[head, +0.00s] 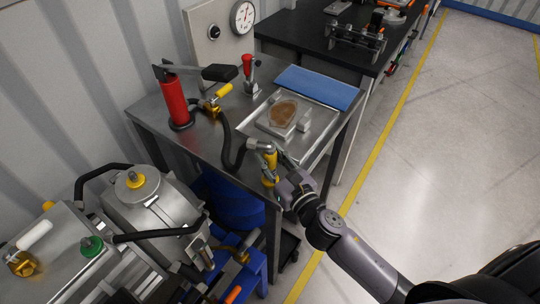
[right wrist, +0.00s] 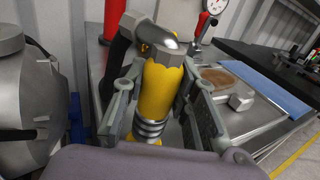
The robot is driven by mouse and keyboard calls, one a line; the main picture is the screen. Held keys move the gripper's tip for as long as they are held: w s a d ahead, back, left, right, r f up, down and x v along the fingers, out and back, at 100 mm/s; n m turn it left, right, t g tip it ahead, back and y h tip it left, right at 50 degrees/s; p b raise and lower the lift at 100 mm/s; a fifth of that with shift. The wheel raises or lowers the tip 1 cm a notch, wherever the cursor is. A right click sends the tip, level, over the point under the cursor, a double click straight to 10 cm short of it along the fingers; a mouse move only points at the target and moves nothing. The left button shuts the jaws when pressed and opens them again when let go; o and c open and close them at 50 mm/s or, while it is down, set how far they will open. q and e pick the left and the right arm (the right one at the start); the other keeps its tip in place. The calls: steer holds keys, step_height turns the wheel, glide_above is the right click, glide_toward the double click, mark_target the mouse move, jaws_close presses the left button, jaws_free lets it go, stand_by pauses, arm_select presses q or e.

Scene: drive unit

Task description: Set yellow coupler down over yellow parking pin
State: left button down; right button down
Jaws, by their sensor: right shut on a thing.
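My right gripper (head: 276,170) is shut on the yellow coupler (head: 270,158) at the front edge of the steel bench. In the right wrist view the coupler (right wrist: 160,90) is a yellow sleeve with a metal top and silver rings, between the fingers of the gripper (right wrist: 160,105). A black hose (head: 235,148) runs from its top back across the bench. A small yellow part (right wrist: 155,141) shows just below the rings; I cannot tell whether it is the parking pin or the coupler's own end. My left gripper is not in view.
The steel bench (head: 205,140) carries a red hand pump (head: 174,100), a yellow-handled valve (head: 218,97), a tray with a brown-topped block (head: 284,112), and a blue mat (head: 318,88). Open floor lies right.

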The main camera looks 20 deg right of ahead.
steer(key=shift+f, duration=0.15)
steer(key=shift+f+b, duration=0.3)
steer(key=shift+b, duration=0.1)
steer(key=shift+f, duration=0.3)
stand_by(0.7)
steer(key=c, duration=1.4)
jaws_free()
steer(key=shift+o, duration=1)
steer(key=shift+f, duration=0.1)
steer(key=v, duration=1.2)
